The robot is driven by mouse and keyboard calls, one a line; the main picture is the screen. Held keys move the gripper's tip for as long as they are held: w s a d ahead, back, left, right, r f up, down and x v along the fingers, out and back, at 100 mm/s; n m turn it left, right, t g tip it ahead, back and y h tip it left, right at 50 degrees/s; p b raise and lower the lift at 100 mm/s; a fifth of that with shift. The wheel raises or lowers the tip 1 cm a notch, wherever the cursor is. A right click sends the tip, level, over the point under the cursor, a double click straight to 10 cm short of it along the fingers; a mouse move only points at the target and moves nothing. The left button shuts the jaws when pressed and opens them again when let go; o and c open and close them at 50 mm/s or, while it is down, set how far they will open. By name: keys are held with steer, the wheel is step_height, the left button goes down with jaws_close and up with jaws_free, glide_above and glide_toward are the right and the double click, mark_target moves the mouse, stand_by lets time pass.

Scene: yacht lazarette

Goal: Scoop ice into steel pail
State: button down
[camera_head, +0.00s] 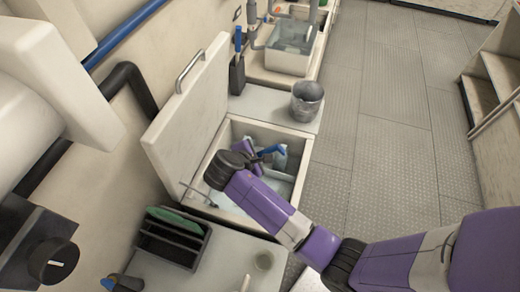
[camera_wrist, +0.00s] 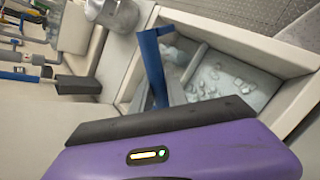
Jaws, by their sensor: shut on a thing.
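The steel pail (camera_head: 306,103) stands upright on the pale ledge behind the open ice bin (camera_head: 302,167). It also shows at the top of the wrist view (camera_wrist: 112,13). Loose ice (camera_wrist: 222,80) lies in the bin. My gripper (camera_head: 262,154) is down at the bin opening, shut on the ice scoop, whose blue handle (camera_wrist: 153,65) rises beside my purple gripper body. The handle also shows in the head view (camera_head: 271,150). I cannot tell whether the scoop holds ice.
The bin's lid (camera_head: 185,110) stands open on the left. A blue-handled brush (camera_head: 238,65) stands against the wall. A sink (camera_head: 290,52) lies beyond. The floor at right is clear.

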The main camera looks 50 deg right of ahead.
step_height(320, 180, down, 24)
steer(key=b, duration=2.2)
steer(key=shift+r+p, duration=11)
steer(key=shift+r, duration=3.6)
steer(key=shift+s, duration=0.1)
